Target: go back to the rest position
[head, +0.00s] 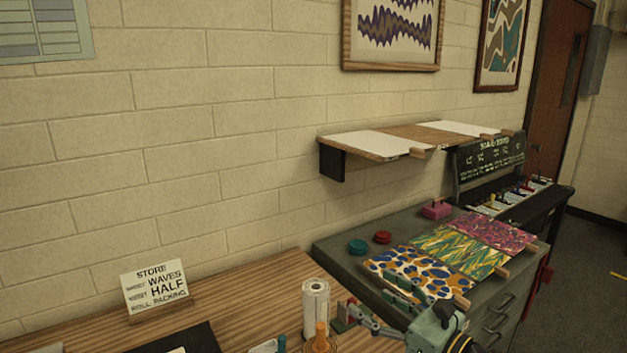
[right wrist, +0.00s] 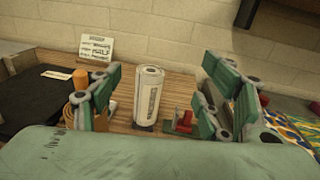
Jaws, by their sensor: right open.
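My right gripper (head: 374,306) is low in the head view, over the right end of the wooden table and in front of the grey cabinet. Its green fingers are spread wide with nothing between them. In the right wrist view the open fingers (right wrist: 160,68) frame a white paper roll (right wrist: 148,96), which stands upright beyond them on the table. The roll also shows in the head view (head: 315,308), just left of the gripper. I cannot tell the exact gap between fingers and roll. My left gripper is not in view.
The wooden table (head: 235,300) bears a sign (head: 155,287), an orange-handled tool (head: 320,335) and a red-knobbed block (right wrist: 184,121). Patterned sheets (head: 445,250) lie on the grey cabinet (head: 335,248), close to my right gripper. A wall shelf (head: 420,135) hangs above.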

